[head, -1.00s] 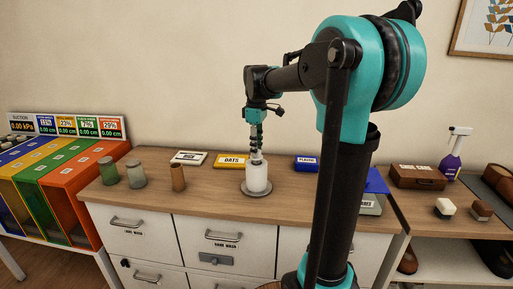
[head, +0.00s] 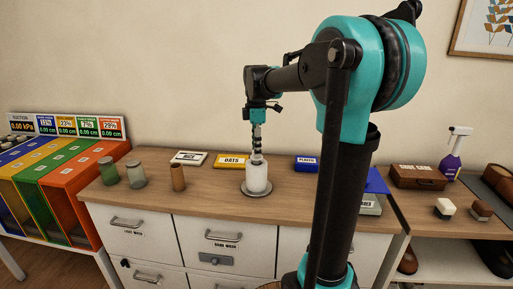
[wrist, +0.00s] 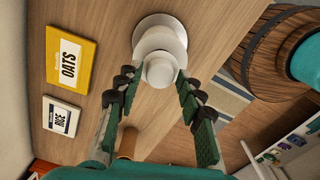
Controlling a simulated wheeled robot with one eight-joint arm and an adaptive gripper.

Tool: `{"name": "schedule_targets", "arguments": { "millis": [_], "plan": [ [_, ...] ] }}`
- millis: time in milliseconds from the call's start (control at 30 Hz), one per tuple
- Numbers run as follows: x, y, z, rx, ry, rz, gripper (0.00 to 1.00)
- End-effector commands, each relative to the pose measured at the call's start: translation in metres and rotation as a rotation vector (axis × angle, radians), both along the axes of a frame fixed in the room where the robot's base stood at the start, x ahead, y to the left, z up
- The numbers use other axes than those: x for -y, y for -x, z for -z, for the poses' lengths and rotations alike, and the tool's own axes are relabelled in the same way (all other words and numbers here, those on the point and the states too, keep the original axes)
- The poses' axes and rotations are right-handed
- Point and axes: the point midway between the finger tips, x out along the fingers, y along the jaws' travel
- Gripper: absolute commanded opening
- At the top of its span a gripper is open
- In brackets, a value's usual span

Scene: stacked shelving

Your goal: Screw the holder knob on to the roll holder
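The white roll holder (head: 257,179) stands upright on a round grey base on the wooden counter in the head view. In the wrist view its round base (wrist: 158,20) and white body lie beyond a pale rounded knob (wrist: 160,71) at its top end. My gripper (head: 257,160) points straight down over the top of the holder. In the wrist view my gripper (wrist: 157,78) is open, with one green finger on each side of the knob. Small gaps seem to show beside the knob; contact is hard to tell. Whether the knob is threaded on is hidden.
Two jars (head: 136,174) and a brown cylinder (head: 178,177) stand left of the holder. A yellow OATS box (head: 231,161) and a RICE box (head: 188,158) lie behind it. A blue box (head: 306,164) lies to the right. Bare counter surrounds the base.

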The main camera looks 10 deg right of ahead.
Motion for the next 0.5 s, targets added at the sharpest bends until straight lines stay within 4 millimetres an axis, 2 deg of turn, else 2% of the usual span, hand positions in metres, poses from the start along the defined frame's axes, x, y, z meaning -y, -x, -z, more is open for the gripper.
{"name": "schedule_targets", "arguments": {
  "millis": [300,500],
  "plan": [
    [-0.0001,0.0001,0.0000,0.000,0.000,-0.389,0.38],
    [-0.0001,0.0001,0.0000,0.000,0.000,-0.518,0.38]
  ]
}}
